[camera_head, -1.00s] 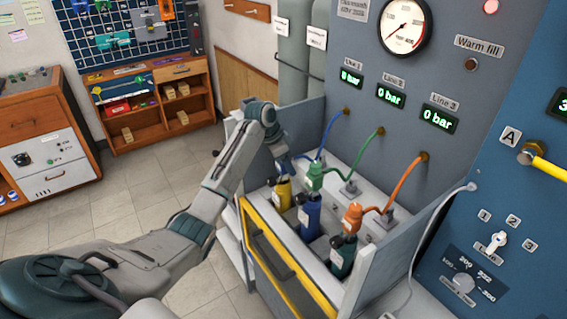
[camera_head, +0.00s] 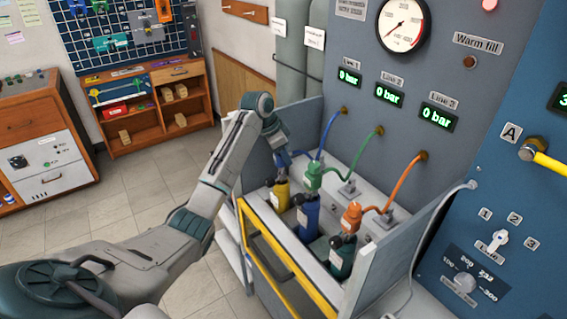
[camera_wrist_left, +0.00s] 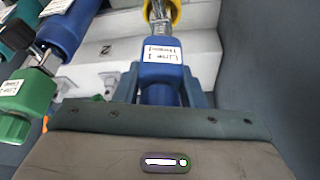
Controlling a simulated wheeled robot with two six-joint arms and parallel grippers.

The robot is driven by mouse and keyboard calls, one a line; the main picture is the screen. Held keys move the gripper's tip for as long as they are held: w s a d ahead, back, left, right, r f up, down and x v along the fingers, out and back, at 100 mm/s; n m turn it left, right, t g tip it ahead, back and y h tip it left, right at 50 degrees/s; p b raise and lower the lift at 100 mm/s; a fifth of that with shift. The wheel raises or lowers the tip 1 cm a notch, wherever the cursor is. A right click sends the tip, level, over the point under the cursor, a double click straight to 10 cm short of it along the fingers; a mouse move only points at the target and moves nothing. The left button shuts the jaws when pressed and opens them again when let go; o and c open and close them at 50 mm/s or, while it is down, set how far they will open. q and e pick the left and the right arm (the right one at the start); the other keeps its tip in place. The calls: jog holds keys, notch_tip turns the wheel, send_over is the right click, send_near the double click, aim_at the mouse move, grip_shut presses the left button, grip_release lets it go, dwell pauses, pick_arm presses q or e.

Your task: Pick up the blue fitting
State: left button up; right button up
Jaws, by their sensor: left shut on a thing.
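The blue fitting (camera_wrist_left: 162,68), with a white Line 1 label, sits between the two fingers of my left gripper (camera_wrist_left: 164,95) in the left wrist view. The gripper is shut on it. In the head view my left gripper (camera_head: 282,155) is just above the yellow cylinder (camera_head: 280,196), and the fitting is mostly hidden by the gripper. A metal stem shows between the fitting and the yellow cylinder's collar (camera_wrist_left: 176,12); I cannot tell whether they still touch. My right gripper is not in view.
A blue cylinder (camera_head: 308,218) with a green fitting (camera_head: 313,177) and a dark green cylinder (camera_head: 342,260) with an orange fitting (camera_head: 351,215) stand close by. Hoses run to the grey panel. Side walls and a yellow-framed front (camera_head: 270,243) enclose the bench.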

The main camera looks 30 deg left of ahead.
pick_arm(q)
jog(key=s+a+r+b, duration=0.1)
jog(key=s+b, duration=0.1)
jog(key=s, duration=0.6)
jog(key=s+a+r+b, duration=0.1)
jog(key=s+b, duration=0.1)
jog(key=s, duration=0.5)
jog(key=shift+s+a+r, duration=0.15)
jog(key=shift+s+a, duration=0.15)
jog(key=shift+s, duration=0.1)
